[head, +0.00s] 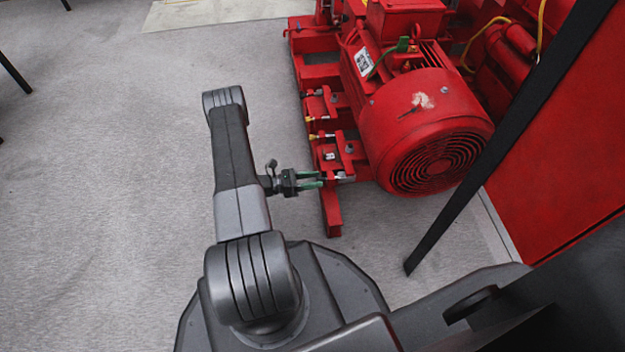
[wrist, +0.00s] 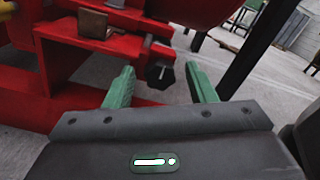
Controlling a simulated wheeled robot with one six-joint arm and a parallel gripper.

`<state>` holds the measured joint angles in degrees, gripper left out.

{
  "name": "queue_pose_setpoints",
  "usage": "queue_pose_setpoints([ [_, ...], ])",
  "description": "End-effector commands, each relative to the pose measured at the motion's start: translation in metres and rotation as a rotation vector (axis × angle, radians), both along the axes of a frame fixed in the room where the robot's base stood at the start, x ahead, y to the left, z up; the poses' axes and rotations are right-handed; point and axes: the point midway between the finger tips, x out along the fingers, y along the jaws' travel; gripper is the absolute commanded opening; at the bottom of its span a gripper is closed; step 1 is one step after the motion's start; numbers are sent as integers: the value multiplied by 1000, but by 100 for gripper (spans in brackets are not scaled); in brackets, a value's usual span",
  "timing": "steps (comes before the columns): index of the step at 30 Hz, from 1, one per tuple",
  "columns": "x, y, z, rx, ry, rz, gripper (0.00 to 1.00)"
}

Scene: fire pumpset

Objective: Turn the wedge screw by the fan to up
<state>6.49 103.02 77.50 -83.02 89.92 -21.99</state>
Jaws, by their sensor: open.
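The wedge screw by the fan (wrist: 160,74) has a dark hexagonal head with a round centre, on the end of a red bracket in the wrist view. My gripper (head: 321,180) is open and empty, with two green fingers pointing at the red frame in the head view. In the wrist view the fingertips (wrist: 159,68) stand left and right of the screw head with gaps on both sides. I cannot tell whether the tips reach its depth. The fan cover (head: 437,163) is the round grille on the red motor's end, right of the gripper in the head view.
The red motor (head: 415,115) sits on a red base frame (head: 332,208) with other screws and brackets along its left edge. A dark slanted post (head: 490,160) and a red panel (head: 570,140) stand at right. Grey floor (head: 110,180) is clear at left.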

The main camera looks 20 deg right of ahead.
Motion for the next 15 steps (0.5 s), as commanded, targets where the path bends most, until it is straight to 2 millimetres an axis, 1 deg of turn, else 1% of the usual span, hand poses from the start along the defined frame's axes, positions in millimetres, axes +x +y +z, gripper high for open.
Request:
queue_pose_setpoints([
  [2, 0, 0, 0, 0, 0, 0, 51],
  [5, 0, 0, 0, 0, 0, 0, 33],
  [6, 0, 0, 0, 0, 0, 0, 25],
  [8, 0, 0, 0, 0, 0, -1, 13],
  [9, 0, 0, 0, 0, 0, -1, 6],
  [15, 0, 0, 0, -2, -7, -1, 6],
])
